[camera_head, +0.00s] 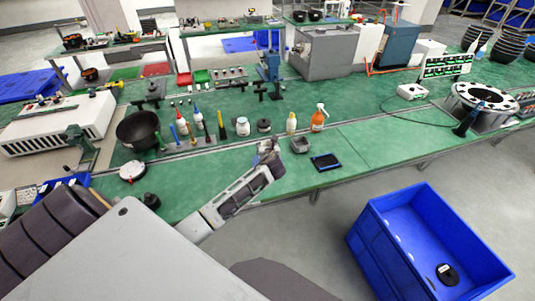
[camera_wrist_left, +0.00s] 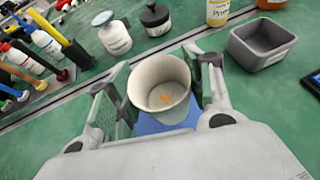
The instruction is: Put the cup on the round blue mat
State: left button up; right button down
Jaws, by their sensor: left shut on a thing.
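A pale grey-white cup (camera_wrist_left: 160,88) with a small orange mark inside is between the fingers of my left gripper (camera_wrist_left: 158,92) in the left wrist view. The gripper is shut on its sides, and the cup's open mouth faces the camera. A blue surface, which looks like the mat (camera_wrist_left: 165,124), shows just below the cup, partly hidden by it and by the gripper body. I cannot tell whether the cup touches it. In the head view my left gripper (camera_head: 268,152) is over the front part of the green bench, and it largely hides the cup and mat.
A grey square bin (camera_head: 300,144) and a dark tablet (camera_head: 326,161) lie right of the gripper. Behind it stand a white jar (camera_head: 242,126), a black-lidded pot (camera_head: 264,125) and an orange spray bottle (camera_head: 318,118). A large blue crate (camera_head: 375,235) stands on the floor.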

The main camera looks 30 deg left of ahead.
pick_arm(q)
jog(key=shift+f, duration=0.1)
jog(key=shift+f, duration=1.8)
jog(key=o, duration=1)
jog(key=shift+f, duration=0.1)
jog(key=shift+s+d, duration=0.1)
jog(key=shift+v, duration=6)
